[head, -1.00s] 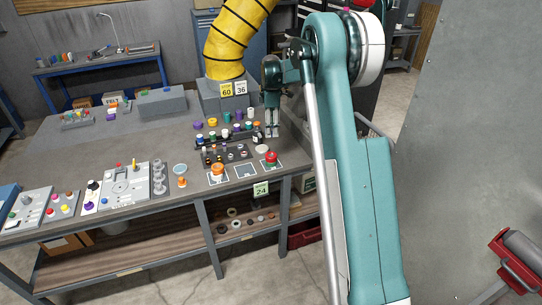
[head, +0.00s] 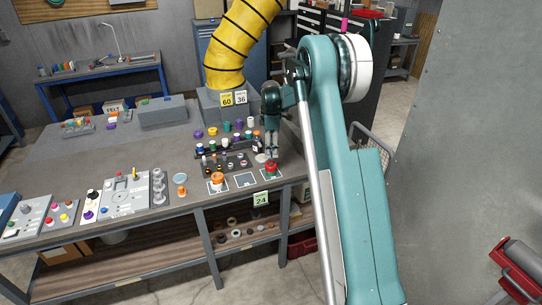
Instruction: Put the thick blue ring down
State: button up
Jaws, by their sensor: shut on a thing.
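My gripper (head: 271,154) points down over the right end of the grey workbench (head: 140,165). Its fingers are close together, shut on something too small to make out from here. I cannot make out the thick blue ring's shape or colour between the fingertips. The fingertips show just behind a red-topped jar (head: 271,168) and beside a pale round disc (head: 261,158). I cannot tell whether they touch anything on the bench.
Dark racks (head: 226,163) with small bottles and caps stand left of my gripper. Marked squares line the front edge: one holds an orange-topped jar (head: 217,180), the middle square (head: 245,180) looks bare. A yellow hose (head: 233,45) drops onto a grey block behind.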

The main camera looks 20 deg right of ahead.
jog(key=shift+f, duration=0.1)
notch_tip(320, 180, down, 4)
jog(key=shift+r, duration=0.25)
jog(key=shift+f+b, duration=0.4)
jog(key=shift+f, duration=0.25)
dwell(0.4)
jog(key=o, duration=1)
jog(key=shift+r, duration=0.15)
notch_tip(320, 180, up, 13)
